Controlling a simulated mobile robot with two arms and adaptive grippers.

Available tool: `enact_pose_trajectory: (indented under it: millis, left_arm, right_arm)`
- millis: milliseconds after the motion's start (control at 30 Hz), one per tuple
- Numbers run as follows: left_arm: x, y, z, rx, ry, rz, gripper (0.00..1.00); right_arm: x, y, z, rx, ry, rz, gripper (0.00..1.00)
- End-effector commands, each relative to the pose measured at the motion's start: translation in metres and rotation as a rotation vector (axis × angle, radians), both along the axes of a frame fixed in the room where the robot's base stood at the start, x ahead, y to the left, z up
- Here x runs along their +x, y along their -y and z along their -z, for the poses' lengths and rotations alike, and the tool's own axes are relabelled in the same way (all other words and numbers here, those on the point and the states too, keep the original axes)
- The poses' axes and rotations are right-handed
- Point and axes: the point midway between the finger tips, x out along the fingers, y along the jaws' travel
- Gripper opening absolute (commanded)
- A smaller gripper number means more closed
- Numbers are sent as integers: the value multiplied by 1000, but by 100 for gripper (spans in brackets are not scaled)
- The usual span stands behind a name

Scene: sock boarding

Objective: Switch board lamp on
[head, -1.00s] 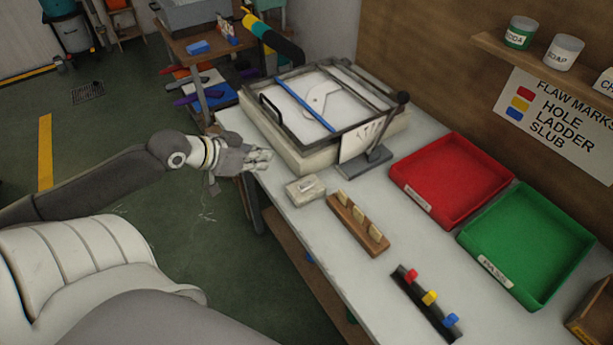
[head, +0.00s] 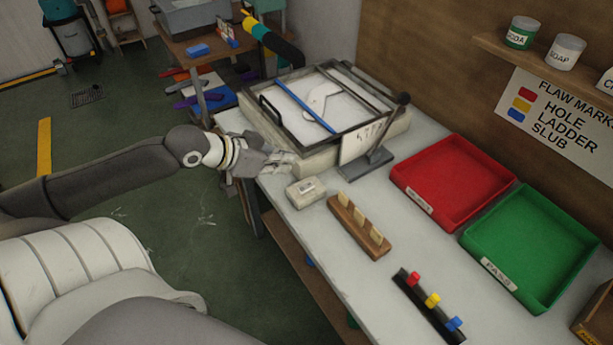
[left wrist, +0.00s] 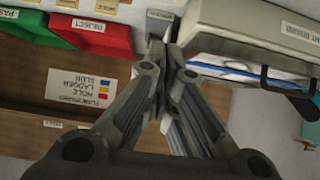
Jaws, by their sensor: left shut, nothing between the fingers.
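The board (head: 330,108), a pale box with a dark-framed white top and a blue strip across it, sits at the far end of the bench. Its labelled side (left wrist: 262,30) shows in the left wrist view. A small pale box (head: 306,192) with a little raised plate on top, possibly the lamp switch, lies in front of the board. My left gripper (head: 288,163) is shut and empty, close to the board's near left corner and just behind the small box. Its closed fingers (left wrist: 172,48) show in the left wrist view. Whether it touches the board cannot be told.
A card on a stand (head: 362,142) stands by the board. A wooden peg block (head: 358,228) and a black strip with coloured knobs (head: 428,305) lie nearer. A red tray (head: 452,180) and a green tray (head: 530,245) line the wall side.

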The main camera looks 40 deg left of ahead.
Motion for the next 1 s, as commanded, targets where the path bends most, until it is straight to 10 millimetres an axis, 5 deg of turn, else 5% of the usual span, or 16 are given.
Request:
enact_pose_trajectory:
  millis: [767, 1000]
  left_arm:
    - [53, 21, 41, -3, 3, -3, 0]
    - [57, 23, 74, -2, -1, -3, 0]
  right_arm:
    - [0, 0, 12, 0, 0, 0, 0]
    - [0, 0, 10, 0, 0, 0, 0]
